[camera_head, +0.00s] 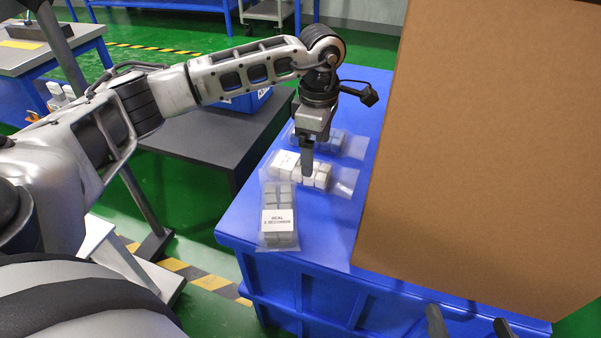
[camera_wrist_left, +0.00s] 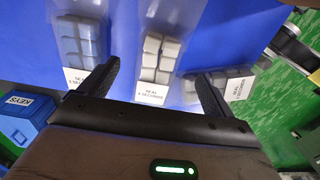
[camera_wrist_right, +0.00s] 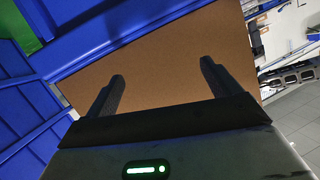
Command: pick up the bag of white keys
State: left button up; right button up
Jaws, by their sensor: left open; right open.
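The bag of white keys (camera_head: 317,172) is the middle of three clear bags on the blue table top. In the left wrist view the white-key bag (camera_wrist_left: 160,55) lies between my finger lines, its label toward me. My left gripper (camera_head: 307,172) points down over this bag, open and empty; the gap to it is hard to judge. The latter is the nearest bag (camera_head: 281,215) in the head view. My right gripper (camera_head: 469,325) is open and empty, low at the right.
A large brown cardboard panel (camera_head: 480,150) fills the right side beside the bags. A blue bin labelled KEYS (camera_wrist_left: 22,115) stands on a dark side table (camera_head: 215,140). Bare blue surface (camera_head: 325,225) lies right of the nearest bag.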

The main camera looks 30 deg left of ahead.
aim_at(318, 168)
pick_arm(q)
jog(key=f+b, duration=0.1)
jog(key=f, duration=0.1)
jog(key=f+b, duration=0.1)
jog(key=f, duration=0.2)
jog(key=shift+w+d+f, duration=0.1)
jog(key=shift+d+f, duration=0.1)
jog(key=c, duration=1.2)
